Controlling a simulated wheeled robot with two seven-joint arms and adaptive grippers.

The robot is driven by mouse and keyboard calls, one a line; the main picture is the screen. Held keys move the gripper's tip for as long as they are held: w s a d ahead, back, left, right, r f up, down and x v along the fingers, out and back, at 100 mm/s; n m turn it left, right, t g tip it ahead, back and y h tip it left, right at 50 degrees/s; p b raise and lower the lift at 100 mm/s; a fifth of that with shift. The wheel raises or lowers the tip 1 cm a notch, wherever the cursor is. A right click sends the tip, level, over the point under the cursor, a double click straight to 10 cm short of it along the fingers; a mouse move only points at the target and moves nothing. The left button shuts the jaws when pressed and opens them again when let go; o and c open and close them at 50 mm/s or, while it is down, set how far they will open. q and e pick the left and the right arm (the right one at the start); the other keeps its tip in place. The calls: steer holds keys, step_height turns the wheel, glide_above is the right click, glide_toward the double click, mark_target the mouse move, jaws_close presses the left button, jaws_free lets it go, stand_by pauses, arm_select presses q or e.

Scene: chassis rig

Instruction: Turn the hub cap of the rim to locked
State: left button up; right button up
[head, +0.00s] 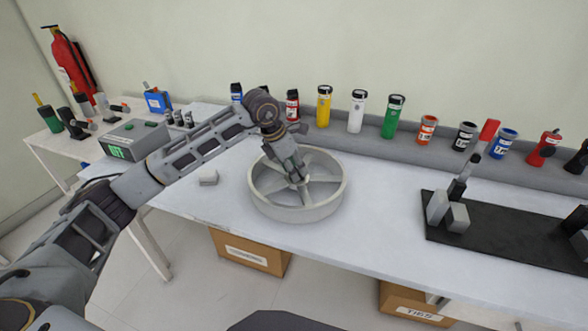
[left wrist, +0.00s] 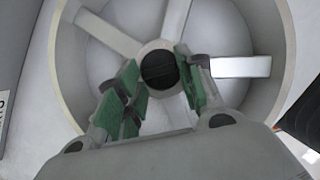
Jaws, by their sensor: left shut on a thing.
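The pale grey spoked rim (head: 298,213) lies flat on the white table near its middle. Its round wall and spokes also show in the left wrist view (left wrist: 272,60). The dark round hub cap (left wrist: 158,68) sits at the rim's centre, where the spokes meet. My left gripper (head: 300,181) reaches down into the rim from above. In the left wrist view its green-padded fingers (left wrist: 163,88) stand on both sides of the hub cap, shut on it. The fingers hide the cap in the head view. No lock marking is readable. My right gripper is not in view.
Several coloured canisters (head: 356,111) line the ledge behind the rim. A black mat (head: 490,235) with grey blocks lies to the right. A green-grey box (head: 134,139) stands farther left. The table in front is clear.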

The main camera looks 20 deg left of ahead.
arm_select(q)
steer(key=m, duration=0.2)
steer(key=shift+w+a+m+g+h, duration=0.1)
steer(key=shift+w+m+g+h, duration=0.05)
steer(key=shift+m+g+h, duration=0.2)
steer(key=shift+w+r+m+g, duration=0.1)
steer(key=shift+m+g, duration=0.35)
steer(key=shift+m, duration=0.5)
steer(key=m+g, duration=0.1)
steer(key=m, duration=0.2)
steer(key=shift+w+h, duration=0.15)
steer(key=shift+h, duration=0.2)
steer(key=shift+m+g, duration=0.3)
steer(key=shift+m, duration=0.3)
steer(key=shift+w+m, duration=0.1)
steer(key=shift+m, duration=0.4)
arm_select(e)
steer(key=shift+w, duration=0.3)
arm_select(q)
steer(key=shift+g, duration=0.3)
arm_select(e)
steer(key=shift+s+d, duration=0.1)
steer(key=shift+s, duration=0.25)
arm_select(q)
steer(key=o, duration=1)
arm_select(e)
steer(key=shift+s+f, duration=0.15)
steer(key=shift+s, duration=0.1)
